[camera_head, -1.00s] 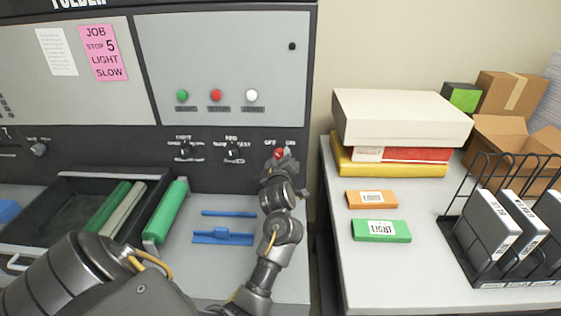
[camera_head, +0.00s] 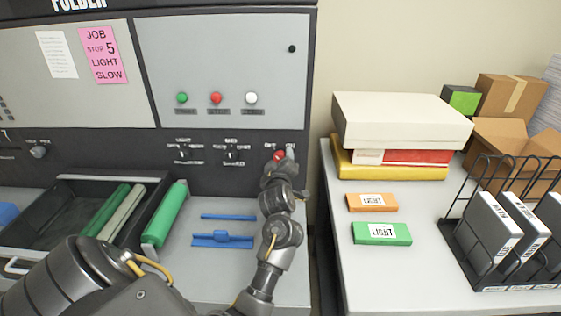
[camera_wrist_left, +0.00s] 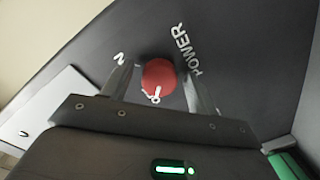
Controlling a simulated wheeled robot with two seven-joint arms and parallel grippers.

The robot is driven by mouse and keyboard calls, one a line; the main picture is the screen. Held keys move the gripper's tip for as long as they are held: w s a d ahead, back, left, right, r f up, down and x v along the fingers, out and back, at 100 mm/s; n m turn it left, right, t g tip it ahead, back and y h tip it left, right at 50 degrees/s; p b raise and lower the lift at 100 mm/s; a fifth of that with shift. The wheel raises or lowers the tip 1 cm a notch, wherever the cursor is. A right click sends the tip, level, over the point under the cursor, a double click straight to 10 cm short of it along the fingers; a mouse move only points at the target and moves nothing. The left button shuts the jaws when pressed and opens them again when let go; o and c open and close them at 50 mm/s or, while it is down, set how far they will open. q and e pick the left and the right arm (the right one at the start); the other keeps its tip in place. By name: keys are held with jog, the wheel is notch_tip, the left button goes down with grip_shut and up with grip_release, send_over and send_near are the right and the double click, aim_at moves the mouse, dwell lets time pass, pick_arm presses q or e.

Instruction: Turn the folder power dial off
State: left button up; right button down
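The red power dial (camera_head: 279,155) is at the right end of the dark panel strip on the folder. In the left wrist view the red dial (camera_wrist_left: 158,75) sits between the fingers, with the word POWER on its right and a white pointer mark low on its face. My left gripper (camera_head: 280,164) is at the panel, largely hiding the dial in the head view. In the left wrist view its fingers (camera_wrist_left: 156,78) stand on both sides of the dial, with narrow gaps showing, so it looks open around it. My right gripper is not in view.
Two black dials, one of them here (camera_head: 231,155), are left of the power dial. Green, red and white buttons (camera_head: 216,98) are above. A black tray (camera_head: 62,200) with green rollers and blue parts (camera_head: 222,240) lie below. A side table (camera_head: 345,270) with boxes stands right.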

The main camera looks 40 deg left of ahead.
pick_arm(q)
jog(key=shift+s, duration=0.1)
jog(key=p+v, duration=0.3)
jog(key=v, duration=0.4)
jog(key=shift+d+p, duration=0.2)
jog(key=shift+p, duration=0.2)
